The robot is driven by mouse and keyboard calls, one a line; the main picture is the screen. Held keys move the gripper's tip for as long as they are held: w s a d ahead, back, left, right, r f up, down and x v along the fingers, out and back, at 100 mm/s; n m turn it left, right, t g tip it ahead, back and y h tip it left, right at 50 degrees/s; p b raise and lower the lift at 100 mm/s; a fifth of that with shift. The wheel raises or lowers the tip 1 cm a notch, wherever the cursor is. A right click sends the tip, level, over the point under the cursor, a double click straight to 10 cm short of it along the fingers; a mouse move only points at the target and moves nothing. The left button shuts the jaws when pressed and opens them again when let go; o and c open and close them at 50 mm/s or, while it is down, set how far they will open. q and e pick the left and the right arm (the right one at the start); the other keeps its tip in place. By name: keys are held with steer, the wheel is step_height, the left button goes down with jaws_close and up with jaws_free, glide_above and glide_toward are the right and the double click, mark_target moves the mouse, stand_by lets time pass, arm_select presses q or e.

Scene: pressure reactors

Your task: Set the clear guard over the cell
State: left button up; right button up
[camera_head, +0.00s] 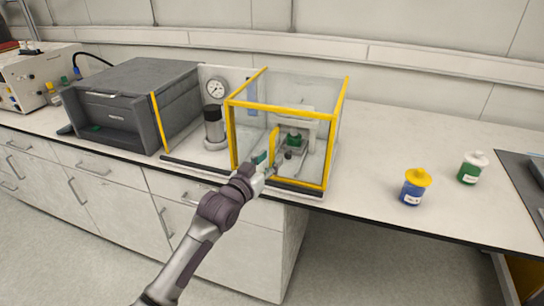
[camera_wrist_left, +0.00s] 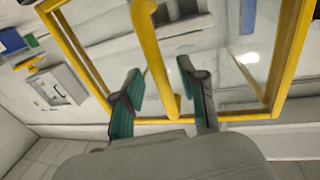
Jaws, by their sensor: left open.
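The clear guard (camera_head: 275,109), a see-through box with yellow edges, stands around a small fixture with a green-topped part (camera_head: 294,140); I cannot tell if its lower edge is fully seated. Its upright yellow handle (camera_head: 275,142) is on the front face. My left gripper (camera_head: 266,163) is at the handle. In the left wrist view the open left gripper (camera_wrist_left: 160,75) has its green-padded fingers on either side of the yellow handle (camera_wrist_left: 155,60), with gaps visible. A dark cylinder (camera_head: 213,130) stands left of the guard, below a gauge (camera_head: 216,90). My right gripper is not in view.
A dark grey box (camera_head: 130,105) stands left, with a yellow upright strip (camera_head: 157,122) beside it. A blue jar with a yellow lid (camera_head: 412,190) and a green jar with a white lid (camera_head: 471,169) stand right. The bench (camera_head: 375,160) between guard and jars is clear.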

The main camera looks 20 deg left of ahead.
arm_select(q)
steer(key=shift+x, duration=0.85)
steer(key=shift+c, duration=0.3)
jaws_close()
